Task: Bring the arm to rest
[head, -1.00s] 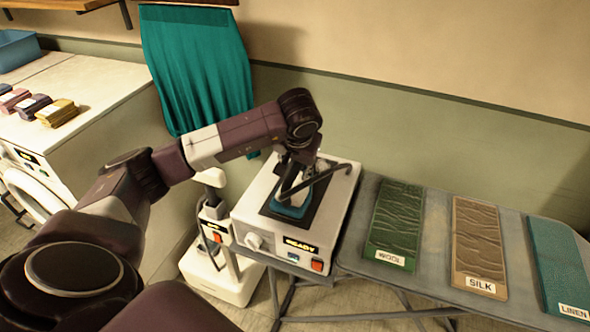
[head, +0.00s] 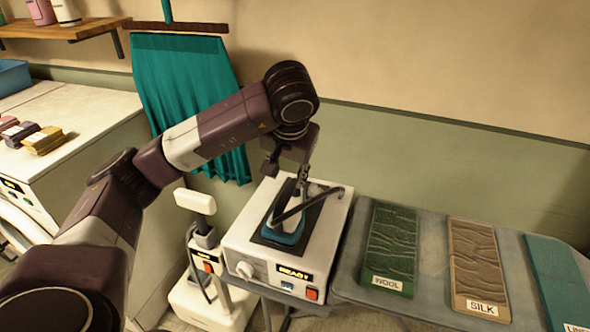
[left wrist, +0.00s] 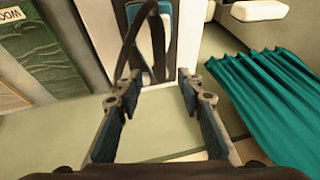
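My left gripper (head: 288,168) is above and just behind the iron, empty. In the left wrist view its two fingers (left wrist: 158,88) are spread wide with nothing between them. The iron (head: 284,224), teal and white with a dark cord, sits on the dark pad of the white station (head: 242,236), whose display reads READY. The iron also shows beyond the fingertips in the left wrist view (left wrist: 157,38). My right gripper is not in view.
The grey ironing board (head: 345,285) at right holds green WOOL (head: 392,240), tan SILK (head: 474,258) and teal LINEN (head: 560,275) cloths. A teal curtain (head: 185,90) hangs behind my arm. A white steamer (head: 196,203) stands left of the station. The wall above the board is clear.

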